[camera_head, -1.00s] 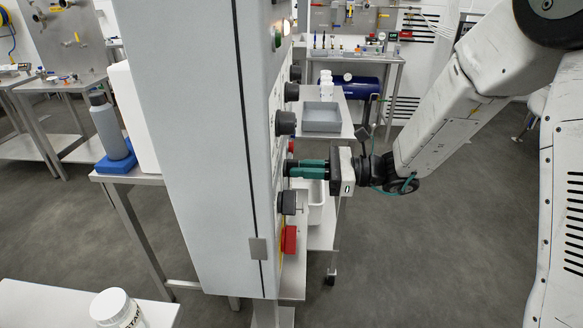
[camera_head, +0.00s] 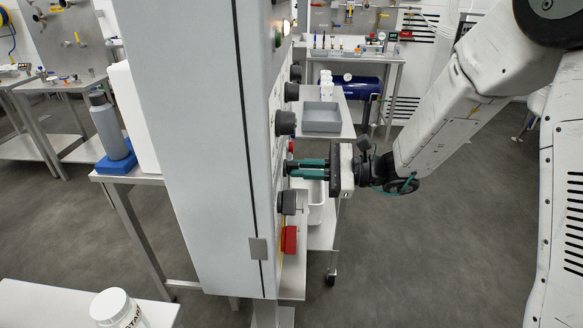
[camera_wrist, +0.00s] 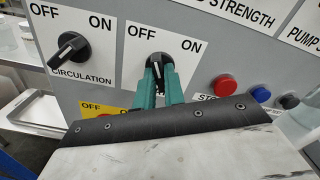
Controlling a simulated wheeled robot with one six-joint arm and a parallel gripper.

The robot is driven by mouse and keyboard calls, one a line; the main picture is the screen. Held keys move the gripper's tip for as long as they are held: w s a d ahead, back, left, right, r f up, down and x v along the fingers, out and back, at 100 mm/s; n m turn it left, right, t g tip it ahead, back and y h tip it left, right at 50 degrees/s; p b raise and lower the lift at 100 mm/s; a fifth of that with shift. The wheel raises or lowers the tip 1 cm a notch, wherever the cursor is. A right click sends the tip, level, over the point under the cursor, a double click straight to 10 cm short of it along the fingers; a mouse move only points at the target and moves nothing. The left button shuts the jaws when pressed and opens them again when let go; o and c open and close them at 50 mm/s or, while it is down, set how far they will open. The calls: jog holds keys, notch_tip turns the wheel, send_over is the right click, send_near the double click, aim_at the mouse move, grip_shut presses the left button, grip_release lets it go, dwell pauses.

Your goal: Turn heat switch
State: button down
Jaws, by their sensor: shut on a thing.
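The grey control cabinet (camera_head: 205,150) stands at the middle of the head view, with black knobs along its right-hand face. My gripper (camera_head: 291,169) reaches it from the right, its green fingers against the panel. In the wrist view my gripper (camera_wrist: 160,75) is shut on a black rotary switch (camera_wrist: 159,60) between OFF and ON labels. The switch's name label is hidden behind my fingers and gripper body. Its white mark shows left of centre, on the OFF side. The CIRCULATION switch (camera_wrist: 72,46) is just to its left.
A red button (camera_wrist: 224,86) and a blue button (camera_wrist: 261,94) are to the right. A red switch on a yellow plate (camera_head: 289,240) is below my gripper. A grey tray (camera_head: 321,118) stands on a bench behind. The floor to the right is open.

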jog(key=shift+n, duration=1.1)
jog(key=shift+n, duration=0.6)
jog(key=c, duration=1.4)
grip_release()
jog(key=shift+d, duration=0.1)
